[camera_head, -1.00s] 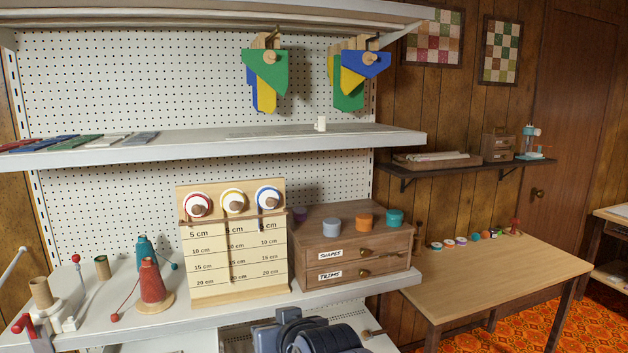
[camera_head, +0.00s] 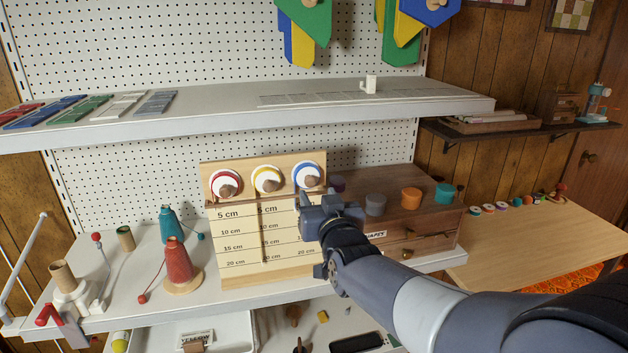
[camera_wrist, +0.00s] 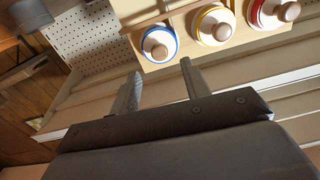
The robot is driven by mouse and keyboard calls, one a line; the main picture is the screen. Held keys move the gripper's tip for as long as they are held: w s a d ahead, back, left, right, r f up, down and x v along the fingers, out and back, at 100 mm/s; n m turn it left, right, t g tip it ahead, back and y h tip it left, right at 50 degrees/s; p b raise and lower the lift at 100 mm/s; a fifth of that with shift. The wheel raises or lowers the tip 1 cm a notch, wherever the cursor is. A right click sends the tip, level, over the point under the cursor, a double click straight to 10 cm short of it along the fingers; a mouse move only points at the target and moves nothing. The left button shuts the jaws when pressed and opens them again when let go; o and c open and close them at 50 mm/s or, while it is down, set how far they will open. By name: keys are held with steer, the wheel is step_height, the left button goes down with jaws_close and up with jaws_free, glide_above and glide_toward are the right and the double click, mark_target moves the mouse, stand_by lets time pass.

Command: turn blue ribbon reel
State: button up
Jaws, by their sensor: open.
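The blue ribbon reel (camera_head: 307,176) is the rightmost of three reels on the upright wooden ribbon board (camera_head: 232,272). It has a white face, a blue rim and a wooden knob. My gripper (camera_head: 320,198) is just in front of the board, below and beside the blue reel, and covers part of the right-hand ribbon scale. In the wrist view the blue reel (camera_wrist: 158,43) lies beyond my two fingers (camera_wrist: 160,80). The fingers are apart with nothing between them, and I see a gap between them and the knob.
The yellow reel (camera_head: 267,180) and red reel (camera_head: 226,184) sit left of the blue one. A wooden drawer cabinet (camera_head: 430,222) with coloured spools stands close on the right. A shelf (camera_head: 230,122) runs above. Red and teal thread cones (camera_head: 177,262) stand at left.

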mark_target(311, 183)
steer(key=shift+p+x, duration=0.9)
steer(key=shift+x, duration=1.95)
steer(key=c, duration=0.9)
steer(key=shift+c, duration=0.2)
steer(key=shift+f+b, duration=0.1)
steer(key=shift+b, duration=0.25)
